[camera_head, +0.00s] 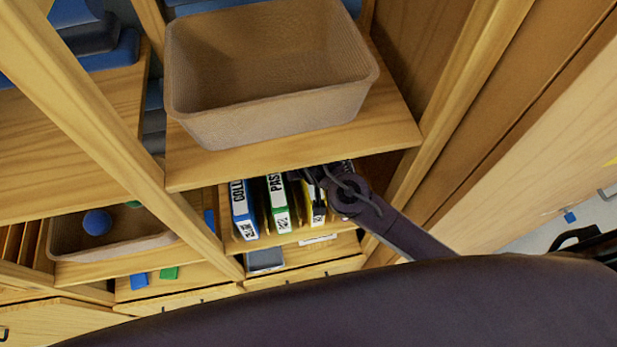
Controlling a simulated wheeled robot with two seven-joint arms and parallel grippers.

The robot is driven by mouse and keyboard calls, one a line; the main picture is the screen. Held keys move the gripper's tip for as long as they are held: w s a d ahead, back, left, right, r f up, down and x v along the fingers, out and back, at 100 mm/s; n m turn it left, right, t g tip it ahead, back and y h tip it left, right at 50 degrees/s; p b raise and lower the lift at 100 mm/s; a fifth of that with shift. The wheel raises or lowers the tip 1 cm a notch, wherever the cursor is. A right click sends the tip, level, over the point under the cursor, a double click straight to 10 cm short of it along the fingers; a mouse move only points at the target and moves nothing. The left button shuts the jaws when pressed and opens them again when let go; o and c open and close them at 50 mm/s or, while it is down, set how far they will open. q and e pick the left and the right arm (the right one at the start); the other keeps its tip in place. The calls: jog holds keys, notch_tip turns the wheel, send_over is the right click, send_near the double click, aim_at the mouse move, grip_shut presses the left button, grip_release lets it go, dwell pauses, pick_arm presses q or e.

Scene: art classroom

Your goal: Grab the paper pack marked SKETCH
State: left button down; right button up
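Several upright paper packs stand side by side on a shelf in the camera_head view. A blue-edged pack (242,211) has a label starting "COLL", and a green-edged pack (277,204) has one starting "PAST". To their right is a yellow pack (308,203), whose label is partly covered, so I cannot read SKETCH on it. My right gripper (321,181) reaches in from the right, at the top of the yellow pack. Its fingers are dark and small against the shadow, so I cannot tell whether they are open or touching the pack. My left gripper is not in view.
A brown bin (272,112) sits on the shelf board (300,155) just above the packs. Another bin (108,241) with a blue ball (97,222) is at lower left.

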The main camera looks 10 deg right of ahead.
grip_shut()
jog(key=shift+w+r, duration=0.1)
jog(key=shift+r, duration=0.05)
dwell(0.8)
